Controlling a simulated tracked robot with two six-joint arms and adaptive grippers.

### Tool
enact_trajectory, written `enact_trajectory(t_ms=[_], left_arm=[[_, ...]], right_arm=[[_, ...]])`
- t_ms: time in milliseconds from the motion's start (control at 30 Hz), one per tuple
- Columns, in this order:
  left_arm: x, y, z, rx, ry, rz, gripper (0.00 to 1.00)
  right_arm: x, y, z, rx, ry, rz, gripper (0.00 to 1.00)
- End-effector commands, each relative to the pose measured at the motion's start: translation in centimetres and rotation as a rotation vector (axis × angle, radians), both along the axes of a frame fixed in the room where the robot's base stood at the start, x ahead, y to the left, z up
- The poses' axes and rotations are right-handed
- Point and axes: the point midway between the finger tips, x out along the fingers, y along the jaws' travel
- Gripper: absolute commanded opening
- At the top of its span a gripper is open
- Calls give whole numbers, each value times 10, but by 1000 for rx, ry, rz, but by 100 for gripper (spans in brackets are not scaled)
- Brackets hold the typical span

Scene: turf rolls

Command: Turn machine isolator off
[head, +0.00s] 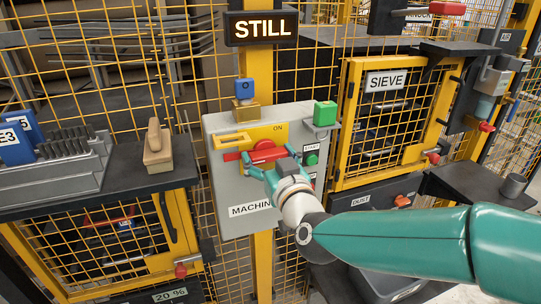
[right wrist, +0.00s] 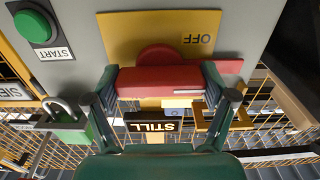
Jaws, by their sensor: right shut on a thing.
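The machine isolator is a red rotary handle (head: 264,153) on a yellow plate (head: 262,133) marked ON at the top, on a grey panel. The handle bar lies about level across the plate. My right gripper (head: 268,168) is shut on the handle from the front and hides part of it. In the right wrist view the red bar (right wrist: 160,80) sits between the two fingers, and the yellow plate behind it reads OFF, upside down. My left gripper is not in view.
A lit sign (head: 262,28) above the panel reads STILL. A green START button (head: 312,158) is right of the handle. Yellow mesh fencing stands behind; a shelf (head: 95,190) is at left.

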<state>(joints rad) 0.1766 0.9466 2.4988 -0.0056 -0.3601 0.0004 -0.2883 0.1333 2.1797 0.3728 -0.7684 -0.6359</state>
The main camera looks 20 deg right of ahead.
Motion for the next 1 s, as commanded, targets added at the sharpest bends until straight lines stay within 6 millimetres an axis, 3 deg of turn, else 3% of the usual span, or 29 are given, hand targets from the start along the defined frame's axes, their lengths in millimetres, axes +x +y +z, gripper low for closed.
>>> enact_trajectory(t_ms=[33, 200, 233, 333, 767, 1000], left_arm=[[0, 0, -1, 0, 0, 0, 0], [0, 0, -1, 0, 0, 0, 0], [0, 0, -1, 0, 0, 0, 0], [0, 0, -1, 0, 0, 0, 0], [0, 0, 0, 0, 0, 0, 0], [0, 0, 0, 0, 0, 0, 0]], right_arm=[[-1, 1, -8, -5, 18, 5, 48], [-1, 1, -8, -5, 18, 5, 48], [-1, 1, -8, -5, 18, 5, 85], [-1, 1, -7, -5, 15, 4, 100], [-5, 1, -2, -1, 5, 3, 100], [-39, -1, -1, 0, 3, 3, 100]])
